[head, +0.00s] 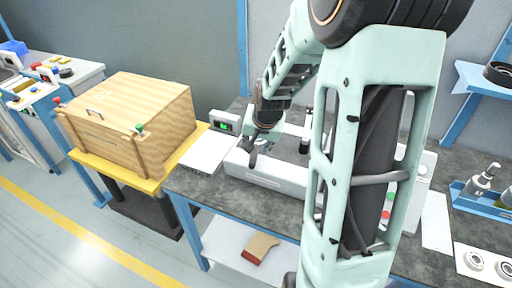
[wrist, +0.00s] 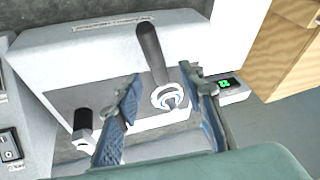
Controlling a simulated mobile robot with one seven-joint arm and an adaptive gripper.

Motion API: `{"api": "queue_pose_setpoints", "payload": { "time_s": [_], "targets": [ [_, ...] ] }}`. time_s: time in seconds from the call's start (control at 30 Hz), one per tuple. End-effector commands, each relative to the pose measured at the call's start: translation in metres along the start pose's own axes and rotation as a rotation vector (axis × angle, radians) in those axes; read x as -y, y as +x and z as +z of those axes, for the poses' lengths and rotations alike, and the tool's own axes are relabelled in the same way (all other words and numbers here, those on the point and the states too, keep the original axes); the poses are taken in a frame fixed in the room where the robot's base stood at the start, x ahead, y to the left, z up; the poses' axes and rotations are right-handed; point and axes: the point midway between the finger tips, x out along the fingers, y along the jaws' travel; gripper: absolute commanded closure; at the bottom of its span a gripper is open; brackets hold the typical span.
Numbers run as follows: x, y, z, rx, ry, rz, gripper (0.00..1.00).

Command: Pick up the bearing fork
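A grey-white bench machine (head: 262,176) stands on the bench under my gripper (head: 258,140); it also shows in the wrist view (wrist: 95,57). In the wrist view my gripper (wrist: 161,76) is open, with its two fingers apart. Between and beyond the fingers is a small round silver-white part with blue in it (wrist: 168,97), set on the machine's dark panel. It may be the bearing fork, but I cannot tell its shape for sure. A dark upright rod (wrist: 150,50) stands right behind it. No finger clearly touches either one.
A black post (wrist: 82,124) stands on the panel at the left. A small meter with a green display (head: 225,123) sits beside the machine, and a wooden crate (head: 125,125) stands on a yellow stand. A blue tray with bottles (head: 483,200) is at the right.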

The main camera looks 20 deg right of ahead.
Motion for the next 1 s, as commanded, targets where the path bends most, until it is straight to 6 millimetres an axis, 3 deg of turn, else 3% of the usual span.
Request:
{"api": "queue_pose_setpoints", "payload": {
  "time_s": [0.2,0.57,0.87,1.0],
  "targets": [
    [-0.002,0.029,0.004,0.003,0.0,0.001,0.63],
    [-0.002,0.035,0.003,0.001,-0.001,0.001,0.65],
    [-0.002,0.035,0.003,0.001,0.0,0.001,0.98],
    [-0.002,0.035,0.003,0.001,0.0,0.001,1.0]
  ]
}}
